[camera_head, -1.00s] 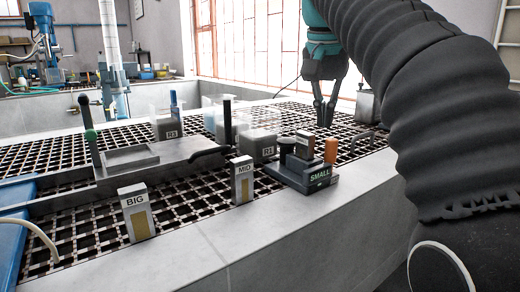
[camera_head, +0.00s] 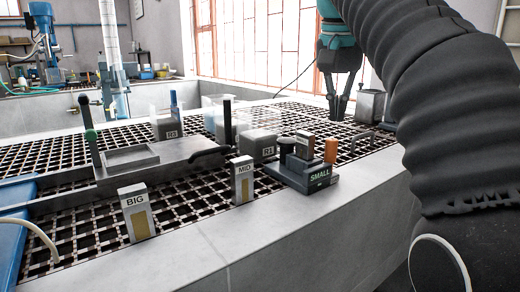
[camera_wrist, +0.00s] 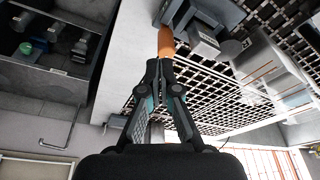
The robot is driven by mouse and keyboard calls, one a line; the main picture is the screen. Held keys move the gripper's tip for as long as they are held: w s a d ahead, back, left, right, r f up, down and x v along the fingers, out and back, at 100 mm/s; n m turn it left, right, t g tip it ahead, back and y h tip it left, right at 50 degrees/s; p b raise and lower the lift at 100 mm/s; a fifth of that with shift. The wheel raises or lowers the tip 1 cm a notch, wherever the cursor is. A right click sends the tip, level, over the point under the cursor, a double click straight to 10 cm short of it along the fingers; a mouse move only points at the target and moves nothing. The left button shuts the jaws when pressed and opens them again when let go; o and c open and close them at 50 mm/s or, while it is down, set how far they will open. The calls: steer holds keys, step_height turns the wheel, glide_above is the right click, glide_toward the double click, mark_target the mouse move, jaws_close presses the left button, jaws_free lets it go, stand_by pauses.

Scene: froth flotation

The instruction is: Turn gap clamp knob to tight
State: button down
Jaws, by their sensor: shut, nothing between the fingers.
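My gripper (camera_head: 336,117) is shut and empty, pointing down over the grating behind the block marked SMALL. It also shows in the wrist view (camera_wrist: 159,63). An upright orange cylinder (camera_head: 331,151) stands at the SMALL block (camera_head: 317,177); in the wrist view the orange cylinder (camera_wrist: 165,40) appears just beyond my fingertips, but the head view shows them apart. No knob is labelled as the gap clamp. A black lever (camera_head: 207,153) projects from the grey plate fixture (camera_head: 130,176), near a black upright handle (camera_head: 227,122). I cannot tell which part is the clamp knob.
Blocks marked BIG (camera_head: 137,216) and MID (camera_head: 242,183) stand near the front ledge (camera_head: 270,222). Grey-filled tubs (camera_head: 256,145) stand behind on the grating. A metal container (camera_head: 370,106) stands right of my gripper.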

steer(key=shift+f+b, duration=2.1)
steer(key=shift+f, duration=0.8)
steer(key=shift+w+r+p, duration=0.1)
steer(key=shift+w+p, duration=0.05)
steer(key=shift+p, duration=0.15)
steer(key=shift+w+a+p, duration=0.3)
steer(key=shift+a+p, duration=0.4)
steer(key=shift+p, duration=1.1)
steer(key=shift+s, duration=0.1)
steer(key=shift+s+a, duration=0.2)
steer(key=shift+s, duration=0.05)
step_height(320, 180, up, 6)
steer(key=shift+f, duration=0.1)
